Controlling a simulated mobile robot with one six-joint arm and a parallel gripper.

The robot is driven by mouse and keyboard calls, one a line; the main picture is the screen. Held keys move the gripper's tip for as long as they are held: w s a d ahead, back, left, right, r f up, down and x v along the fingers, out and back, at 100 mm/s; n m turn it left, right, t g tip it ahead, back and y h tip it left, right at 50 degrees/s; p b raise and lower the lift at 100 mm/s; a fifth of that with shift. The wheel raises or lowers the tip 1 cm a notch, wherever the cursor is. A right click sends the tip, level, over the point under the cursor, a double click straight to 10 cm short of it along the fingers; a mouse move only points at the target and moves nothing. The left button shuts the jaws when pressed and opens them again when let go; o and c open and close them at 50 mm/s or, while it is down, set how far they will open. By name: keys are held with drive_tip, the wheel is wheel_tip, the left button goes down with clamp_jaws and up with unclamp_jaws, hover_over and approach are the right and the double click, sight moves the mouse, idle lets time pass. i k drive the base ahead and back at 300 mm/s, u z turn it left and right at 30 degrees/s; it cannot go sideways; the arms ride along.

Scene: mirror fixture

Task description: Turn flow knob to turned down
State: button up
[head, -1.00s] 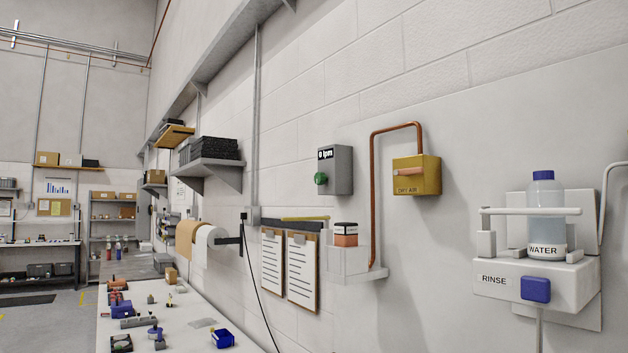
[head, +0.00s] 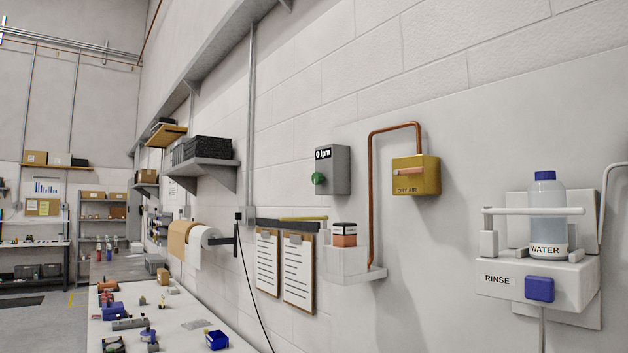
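A green knob (head: 319,179) sits on the front of a grey wall box (head: 336,170) near the middle of the head view. A small black display (head: 323,154) above the knob reads "0 lpm". The knob's pointer direction is too small to tell. My gripper is not in view.
A yellow "DRY AIR" box (head: 416,175) with a copper pipe (head: 371,200) is right of the grey box. A white rinse unit (head: 535,280) holds a water bottle (head: 547,210). Clipboards (head: 298,270) hang below. A cluttered bench (head: 200,347) runs along the wall.

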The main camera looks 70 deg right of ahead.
sight(317, 178)
drive_tip(key=i, duration=1)
